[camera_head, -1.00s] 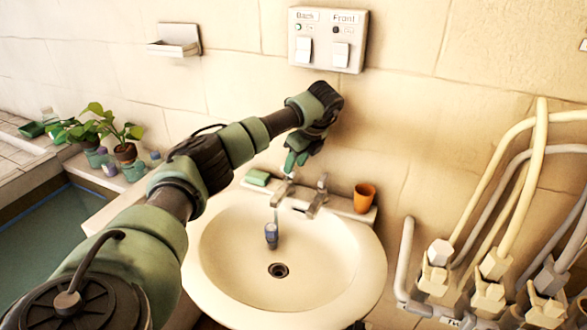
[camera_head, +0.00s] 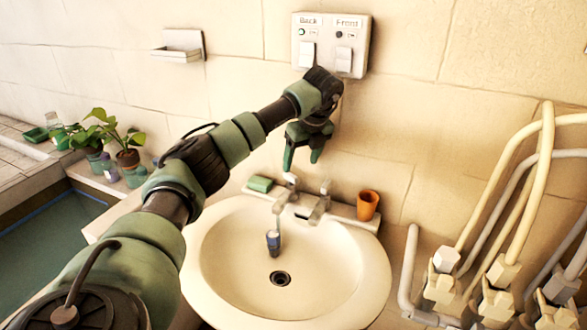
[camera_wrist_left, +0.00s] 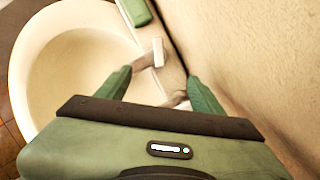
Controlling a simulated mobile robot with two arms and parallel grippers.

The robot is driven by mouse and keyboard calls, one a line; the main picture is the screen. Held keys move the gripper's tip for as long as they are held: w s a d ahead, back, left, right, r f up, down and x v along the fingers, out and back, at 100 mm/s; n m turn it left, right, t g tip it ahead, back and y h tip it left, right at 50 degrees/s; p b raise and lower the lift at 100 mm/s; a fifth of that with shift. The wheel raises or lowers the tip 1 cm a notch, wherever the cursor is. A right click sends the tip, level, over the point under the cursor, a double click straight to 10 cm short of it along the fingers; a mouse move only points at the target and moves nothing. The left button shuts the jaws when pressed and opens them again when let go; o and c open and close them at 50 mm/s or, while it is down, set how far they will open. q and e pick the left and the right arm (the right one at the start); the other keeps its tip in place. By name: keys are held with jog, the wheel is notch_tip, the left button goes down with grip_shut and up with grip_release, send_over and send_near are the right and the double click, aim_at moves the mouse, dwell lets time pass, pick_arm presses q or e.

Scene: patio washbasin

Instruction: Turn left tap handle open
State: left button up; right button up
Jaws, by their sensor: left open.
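The left tap (camera_head: 282,197) stands at the back rim of the cream washbasin (camera_head: 376,275), and its pale handle (camera_head: 291,180) points up. In the left wrist view this handle (camera_wrist_left: 158,53) lies ahead of the fingertips, near the green soap. My left gripper (camera_head: 303,166) is open and empty above the taps, apart from the left handle. In the left wrist view its two green fingers (camera_wrist_left: 160,82) are spread, with part of the right tap (camera_wrist_left: 177,99) showing between them. My right gripper is not in view.
The right tap (camera_head: 322,200) stands close beside the left one. Green soap (camera_head: 260,184) and an orange cup (camera_head: 367,205) flank the taps. A small blue-grey piece (camera_head: 273,242) shows below the left spout. A switch box (camera_head: 331,45) is on the wall; pipes (camera_head: 500,230) run at right.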

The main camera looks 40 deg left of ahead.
aim_at(290, 174)
pick_arm(q)
jog(key=s+a+r+m+t+h+b, duration=0.1)
jog(key=s+a+m+t+h+b, duration=0.25)
jog(key=m, duration=1.15)
jog(key=shift+h, duration=0.25)
jog(key=p+x, duration=0.1)
jog(key=x, duration=0.1)
jog(key=a+p+x, duration=0.1)
jog(key=x, duration=0.2)
jog(key=p+x, duration=0.1)
jog(key=x, duration=0.2)
jog(key=shift+w+a+r, duration=0.15)
jog(key=shift+w+a, duration=0.1)
jog(key=shift+w, duration=0.15)
jog(key=shift+c, duration=0.4)
jog(key=c, duration=1.3)
jog(key=shift+r+n+y+p, duration=0.15)
jog(key=shift+n+y+p, duration=0.4)
jog(key=shift+n, duration=0.45)
jog(key=shift+d+n+y, duration=0.1)
jog(key=shift+n+y, duration=0.25)
jog(key=shift+n, duration=0.95)
